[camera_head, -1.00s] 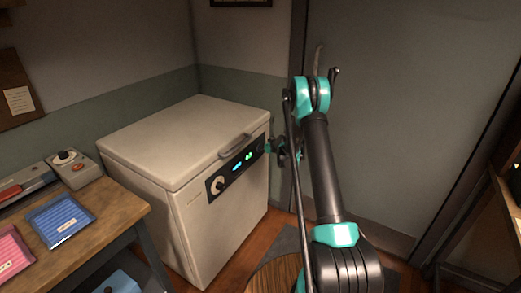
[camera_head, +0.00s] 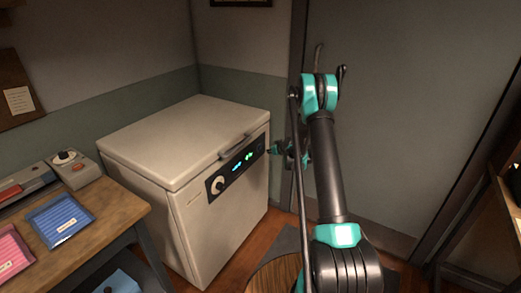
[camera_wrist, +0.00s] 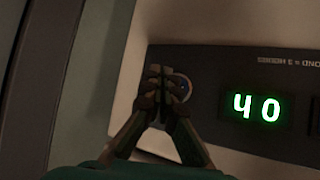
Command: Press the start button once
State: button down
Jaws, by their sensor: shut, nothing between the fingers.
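The white chest machine (camera_head: 190,140) has a dark control panel (camera_head: 236,169) on its front, with a round dial, lit blue and green displays and a round button (camera_head: 260,146) at the right end. My gripper (camera_head: 271,151) is shut and empty, just right of the panel's right end. In the wrist view, its closed fingertips (camera_wrist: 166,75) stand in front of the button (camera_wrist: 185,84) and hide much of it; a bluish rim shows. I cannot tell from this view whether they touch. A green display (camera_wrist: 256,108) reads 40 beside the button.
A wooden table (camera_head: 115,212) with blue and pink packs (camera_head: 60,218) stands at the left. A grey door (camera_head: 400,120) is behind my arm. A round wooden top (camera_head: 275,275) is low in front. The lid handle (camera_head: 234,147) juts out above the panel.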

jog(key=shift+s+d, duration=0.75)
jog(key=shift+d, duration=0.25)
jog(key=s+r+m+g+h, duration=0.1)
jog(key=s+r+g, duration=0.1)
jog(key=s+r, duration=0.8)
jog(key=s+r+m+g+h, duration=0.1)
jog(key=s+r, duration=0.5)
jog(key=s, duration=0.8)
jog(key=s+d+f+m+g+h, duration=0.1)
jog(key=s+d+m+g+h, duration=0.1)
jog(key=s, duration=2.8)
jog(key=shift+d+m+g, duration=0.35)
jog(key=shift+m+g, duration=0.05)
